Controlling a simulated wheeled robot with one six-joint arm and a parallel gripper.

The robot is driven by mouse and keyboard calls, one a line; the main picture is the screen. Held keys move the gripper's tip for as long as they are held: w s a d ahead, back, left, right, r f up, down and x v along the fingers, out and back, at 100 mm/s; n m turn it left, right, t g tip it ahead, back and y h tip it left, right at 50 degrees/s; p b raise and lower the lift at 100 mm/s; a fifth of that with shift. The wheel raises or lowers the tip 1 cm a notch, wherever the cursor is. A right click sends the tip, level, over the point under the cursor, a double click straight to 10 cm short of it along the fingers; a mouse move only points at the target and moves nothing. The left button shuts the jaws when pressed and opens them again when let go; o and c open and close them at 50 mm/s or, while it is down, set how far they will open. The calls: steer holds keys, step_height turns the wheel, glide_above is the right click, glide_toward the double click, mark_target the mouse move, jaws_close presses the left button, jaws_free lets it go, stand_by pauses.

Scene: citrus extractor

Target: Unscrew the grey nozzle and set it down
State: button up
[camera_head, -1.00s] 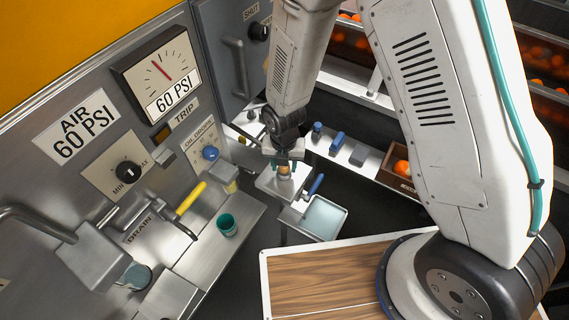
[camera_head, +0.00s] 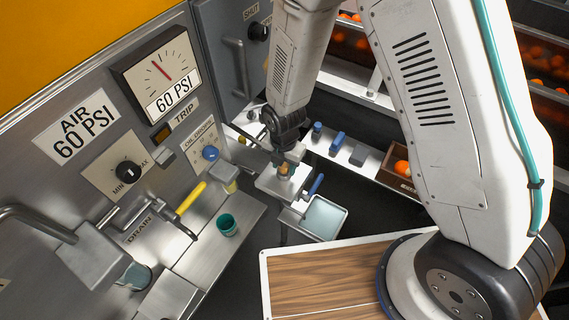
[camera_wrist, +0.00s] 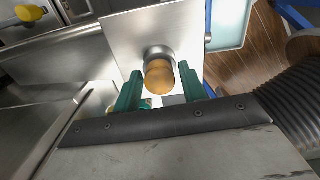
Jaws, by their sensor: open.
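A small block with a pale metal top plate (camera_head: 266,184) stands below my gripper; the plate also shows in the wrist view (camera_wrist: 122,36). On it is a short grey cylindrical piece (camera_wrist: 155,51) with a rounded orange-brown end (camera_wrist: 158,78). I cannot tell for sure which part is the grey nozzle. My gripper (camera_head: 287,167) is over this fitting. In the wrist view, its green fingertips (camera_wrist: 160,88) are open, one on each side of the orange-brown end. Small gaps seem to show; contact is unclear.
A shallow pale tray (camera_head: 322,218) and a blue-handled tool (camera_head: 316,185) are right of the block. A teal cup (camera_head: 227,225) stands on the metal shelf at left, near a yellow handle (camera_head: 191,197). Blue and grey pieces (camera_head: 337,142) sit on the ledge behind.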

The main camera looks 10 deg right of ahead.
steer(key=shift+m, duration=0.3)
steer(key=c, duration=0.5)
steer(key=shift+n, duration=0.9)
steer(key=shift+n, duration=0.8)
steer(key=shift+n, duration=0.9)
